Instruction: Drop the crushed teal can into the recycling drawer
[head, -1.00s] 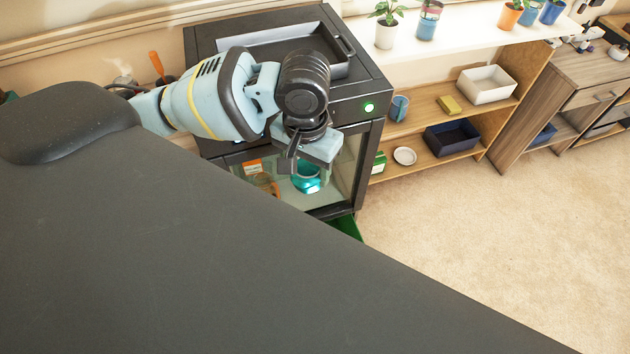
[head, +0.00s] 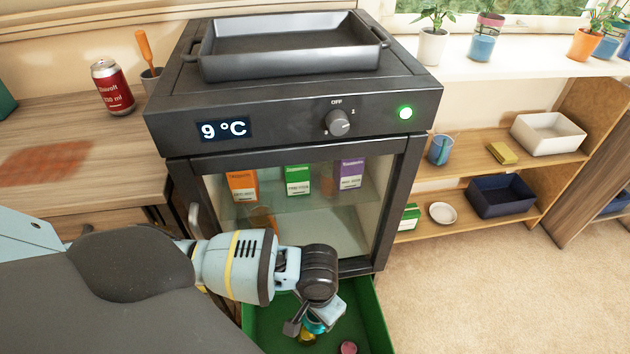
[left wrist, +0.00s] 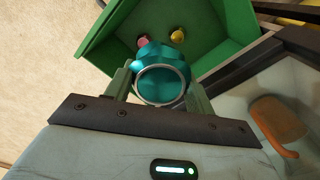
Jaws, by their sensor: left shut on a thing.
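The crushed teal can (left wrist: 163,75) is between the fingers of my left gripper (left wrist: 158,88) in the left wrist view, its round silver-rimmed end toward the camera. In the head view my left gripper (head: 312,325) is over the open green drawer (head: 372,318) below the glass-fronted cabinet, and only a bit of the teal can (head: 316,324) shows beneath it. The drawer's green wall (left wrist: 110,38) also shows behind the can in the wrist view. A pink item (head: 348,348) and a yellow item (head: 306,336) lie in the drawer. My right gripper is not in view.
The black cabinet (head: 290,108) with a tray (head: 290,62) on top stands above the drawer. Its glass door shows several boxes and an orange mug (left wrist: 278,122). A red can (head: 112,88) stands on the wooden counter at left. Carpet (head: 480,285) is clear at right.

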